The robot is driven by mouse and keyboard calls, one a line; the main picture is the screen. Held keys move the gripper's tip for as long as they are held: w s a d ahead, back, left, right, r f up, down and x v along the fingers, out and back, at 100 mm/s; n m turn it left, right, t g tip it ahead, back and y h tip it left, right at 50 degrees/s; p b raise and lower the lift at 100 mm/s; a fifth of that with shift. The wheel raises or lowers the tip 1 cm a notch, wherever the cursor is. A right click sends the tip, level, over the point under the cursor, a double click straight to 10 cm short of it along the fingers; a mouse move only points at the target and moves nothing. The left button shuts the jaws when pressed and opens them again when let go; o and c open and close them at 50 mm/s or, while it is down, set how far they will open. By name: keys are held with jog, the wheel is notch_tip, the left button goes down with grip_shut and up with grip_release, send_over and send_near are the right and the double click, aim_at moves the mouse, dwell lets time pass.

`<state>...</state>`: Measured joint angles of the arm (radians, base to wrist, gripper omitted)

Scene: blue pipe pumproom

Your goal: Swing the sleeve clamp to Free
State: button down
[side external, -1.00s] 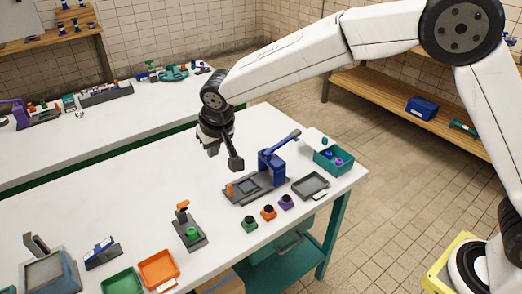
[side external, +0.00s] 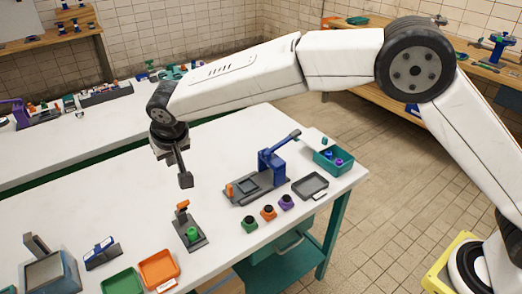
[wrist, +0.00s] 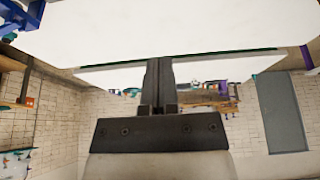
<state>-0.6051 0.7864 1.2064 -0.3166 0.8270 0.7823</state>
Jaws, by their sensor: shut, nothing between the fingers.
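A small dark stand with an orange top and a green part on its base (side external: 190,228) stands on the white table; it looks like the sleeve clamp, but I cannot be sure. The orange piece (side external: 182,206) sits at the top of its post. Its marks, including Free, are too small to read. My gripper (side external: 186,182) is shut and empty, above the table and apart from the stand, just above it in the side view. In the wrist view my gripper's fingers (wrist: 160,72) are together, and the stand is not seen.
A blue lever press (side external: 272,165) on a grey base stands to the right, with green, orange and purple blocks (side external: 268,212) in front. A green bin (side external: 333,160) and grey tray (side external: 310,186) are at the table's right end. Green and orange trays (side external: 158,268) lie front left.

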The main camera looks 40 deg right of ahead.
jog(key=shift+f, duration=0.1)
send_over(182, 208)
jog(key=w, duration=0.4)
jog(key=f, duration=0.9)
jog(key=shift+w+d+f, duration=0.1)
jog(key=shift+d, duration=0.3)
jog(key=shift+s+f, duration=0.55)
jog(key=shift+s, duration=0.25)
jog(key=shift+s+f, duration=0.5)
jog(key=shift+s, duration=0.25)
